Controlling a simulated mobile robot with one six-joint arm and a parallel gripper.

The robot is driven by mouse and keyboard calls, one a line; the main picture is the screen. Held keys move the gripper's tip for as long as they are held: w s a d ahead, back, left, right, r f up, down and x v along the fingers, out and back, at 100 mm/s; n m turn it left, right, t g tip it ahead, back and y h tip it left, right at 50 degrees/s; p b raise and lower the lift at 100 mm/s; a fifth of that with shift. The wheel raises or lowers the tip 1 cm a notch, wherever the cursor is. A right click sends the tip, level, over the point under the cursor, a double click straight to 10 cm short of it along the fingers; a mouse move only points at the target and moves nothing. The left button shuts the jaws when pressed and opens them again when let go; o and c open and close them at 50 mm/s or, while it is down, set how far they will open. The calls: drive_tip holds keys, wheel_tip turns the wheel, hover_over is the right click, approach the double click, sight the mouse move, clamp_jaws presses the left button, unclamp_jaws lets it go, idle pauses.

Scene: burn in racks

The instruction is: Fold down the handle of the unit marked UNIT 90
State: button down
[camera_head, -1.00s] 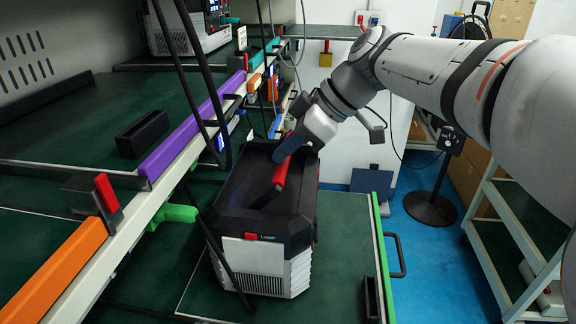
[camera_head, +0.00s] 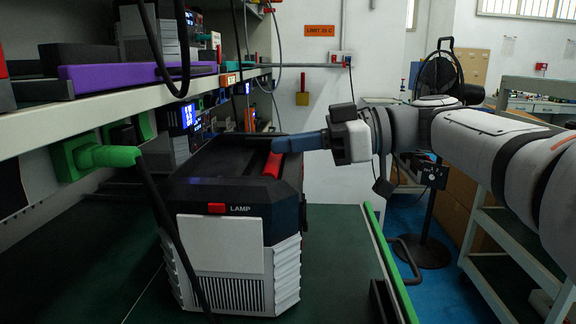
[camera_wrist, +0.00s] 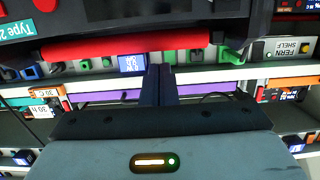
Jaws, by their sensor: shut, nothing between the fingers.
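A dark-topped unit (camera_head: 222,186) with a pale vented front and a red tab marked LAMP stands on the green work surface. No UNIT 90 mark is readable. Its red handle bar (camera_head: 272,164) shows low along the right side of the top; how far it is folded is hard to tell. In the wrist view the red bar (camera_wrist: 125,45) runs across, close to my fingertips. My gripper (camera_head: 278,145) is shut and empty, its blue fingers just above the handle's far end. Whether they touch it is unclear. In the wrist view the gripper (camera_wrist: 160,70) points at the shelf edge.
A shelf (camera_head: 100,110) with a purple strip (camera_head: 130,76) overhangs on the left. A green plug (camera_head: 105,156) and dark cable hang close to the unit. A green-edged rail (camera_head: 383,250) bounds the work surface at right. A wheeled rack (camera_head: 490,265) stands farther right.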

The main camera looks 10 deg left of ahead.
drive_tip(key=shift+d+f+b, duration=0.25)
drive_tip(key=shift+f+b, duration=0.45)
drive_tip(key=shift+b, duration=0.5)
